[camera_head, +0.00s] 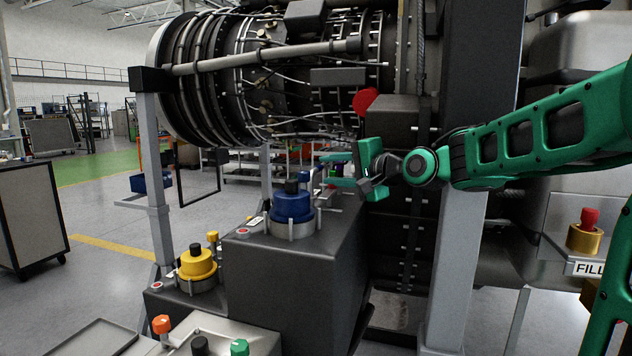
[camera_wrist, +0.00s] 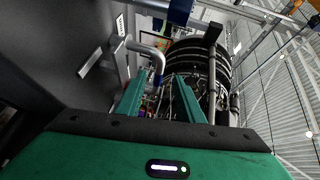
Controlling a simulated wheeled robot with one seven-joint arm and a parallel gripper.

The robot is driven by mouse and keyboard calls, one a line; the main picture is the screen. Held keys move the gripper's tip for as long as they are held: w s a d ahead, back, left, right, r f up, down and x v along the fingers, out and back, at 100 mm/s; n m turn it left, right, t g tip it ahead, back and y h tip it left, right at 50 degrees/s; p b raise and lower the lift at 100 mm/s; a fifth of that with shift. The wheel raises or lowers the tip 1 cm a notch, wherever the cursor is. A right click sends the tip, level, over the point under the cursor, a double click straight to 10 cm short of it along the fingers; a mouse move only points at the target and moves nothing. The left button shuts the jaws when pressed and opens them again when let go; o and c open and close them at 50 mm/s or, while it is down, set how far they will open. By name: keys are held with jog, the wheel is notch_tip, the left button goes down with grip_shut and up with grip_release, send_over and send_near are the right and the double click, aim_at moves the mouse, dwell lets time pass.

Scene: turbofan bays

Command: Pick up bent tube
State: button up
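The bent tube (camera_wrist: 150,50) is grey with a blue end and shows in the wrist view just beyond my fingertips, at the upper left of the gap between them. In the head view, a small part of what looks like the tube (camera_head: 304,175) stands beside the blue canister, with its blue end up; the rest is hard to make out. My gripper (camera_head: 330,170) is open and points left, with its fingers close to the tube. In the wrist view, my gripper (camera_wrist: 160,75) has a clear gap between its two green fingers. I cannot tell whether they touch the tube.
The blue canister (camera_head: 292,206) stands on a dark block (camera_head: 300,265). A yellow canister (camera_head: 197,264) sits lower left. The turbofan engine (camera_head: 270,75) hangs behind, with a red round part (camera_head: 365,101) above my gripper. A grey post (camera_head: 455,250) stands below my arm.

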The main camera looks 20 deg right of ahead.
aim_at(318, 170)
jog(key=x, duration=0.4)
jog(key=shift+f, duration=0.15)
jog(key=shift+s, duration=0.15)
grip_shut()
